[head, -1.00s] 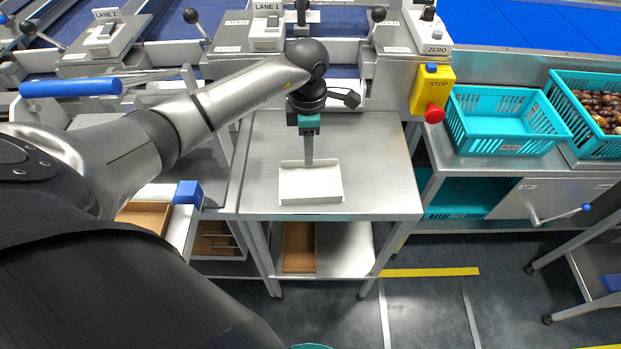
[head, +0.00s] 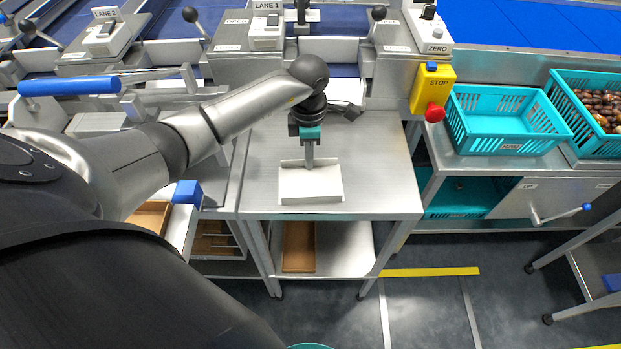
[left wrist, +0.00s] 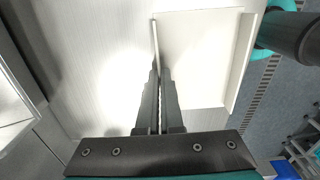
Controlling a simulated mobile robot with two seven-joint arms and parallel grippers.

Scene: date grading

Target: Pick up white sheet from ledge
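The white sheet (head: 311,184) has upturned edges and lies on the steel ledge (head: 380,180) in front of the lane machines. In the left wrist view the sheet (left wrist: 205,60) shows at upper right, with an upright flange along its left side. My left gripper (head: 309,164) points down at the sheet's far edge. In the left wrist view the left gripper's fingers (left wrist: 159,78) are close together with the flange running in between their tips; they look shut on it. The sheet still appears to rest on the ledge. My right gripper is in no view.
A yellow stop box (head: 432,88) with a red button stands right of the ledge. A teal crate (head: 503,137) stands further right, beside a teal crate of dates (head: 570,140). A blue-handled lever (head: 70,86) is at left. The ledge around the sheet is clear.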

